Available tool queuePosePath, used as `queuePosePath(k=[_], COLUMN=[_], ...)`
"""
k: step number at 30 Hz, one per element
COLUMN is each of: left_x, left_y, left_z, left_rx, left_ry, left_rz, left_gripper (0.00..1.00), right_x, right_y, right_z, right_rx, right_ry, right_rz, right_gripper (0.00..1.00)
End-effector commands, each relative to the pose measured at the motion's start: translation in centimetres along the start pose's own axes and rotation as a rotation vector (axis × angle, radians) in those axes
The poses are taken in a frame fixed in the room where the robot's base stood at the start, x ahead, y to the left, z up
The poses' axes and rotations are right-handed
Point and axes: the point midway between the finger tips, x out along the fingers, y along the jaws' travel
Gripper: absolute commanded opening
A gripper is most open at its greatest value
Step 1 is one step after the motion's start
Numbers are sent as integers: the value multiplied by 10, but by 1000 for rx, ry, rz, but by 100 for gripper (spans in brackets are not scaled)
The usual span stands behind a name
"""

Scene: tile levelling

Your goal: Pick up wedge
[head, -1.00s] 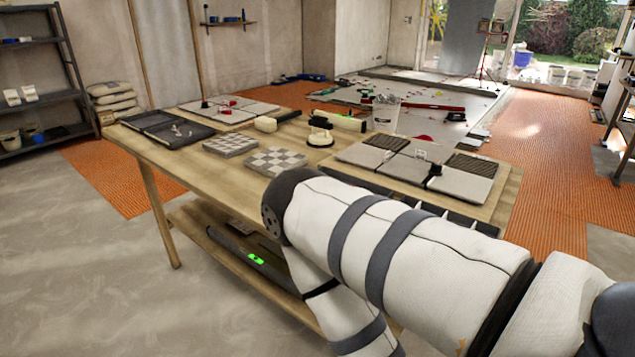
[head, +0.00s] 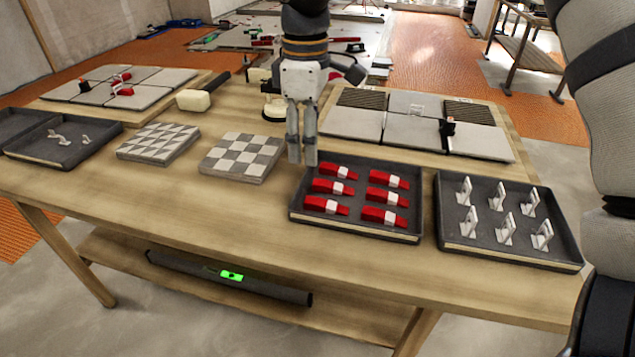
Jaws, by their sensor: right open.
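Several red wedges with white middles, one of them the front-left wedge (head: 326,205), lie in two columns in a dark tray (head: 352,229) at the front of the table. My right gripper (head: 302,158) points down just above the tray's back left corner, near the back-left wedge (head: 338,172). Its fingers are open, slightly apart, and nothing shows between them. My left gripper is not in view.
A dark tray of white clips (head: 509,252) stands to the right. Two patterned tiles, one checkered (head: 243,156), lie to the left. Grey tile boards (head: 415,130) and a white-headed mallet (head: 193,100) lie behind. The wooden table (head: 220,215) is bare in front of the patterned tiles.

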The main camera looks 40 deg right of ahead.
Motion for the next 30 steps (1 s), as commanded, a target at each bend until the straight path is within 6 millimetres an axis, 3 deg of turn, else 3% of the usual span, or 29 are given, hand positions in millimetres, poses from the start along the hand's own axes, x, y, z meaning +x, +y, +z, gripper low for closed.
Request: queuePosePath(k=[19,27,28,30], left_x=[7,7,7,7], left_y=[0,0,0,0], left_z=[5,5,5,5], left_rx=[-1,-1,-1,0], left_ry=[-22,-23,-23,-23], left_rz=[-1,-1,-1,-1], left_gripper=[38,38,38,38], right_x=[111,118,118,118], right_y=[-3,-3,-3,-3], right_z=[6,5,5,5], right_rx=[-2,-1,-1,-1], right_ry=[-5,-1,-1,-1], right_rz=[-2,2,2,2], right_gripper=[42,42,39,24])
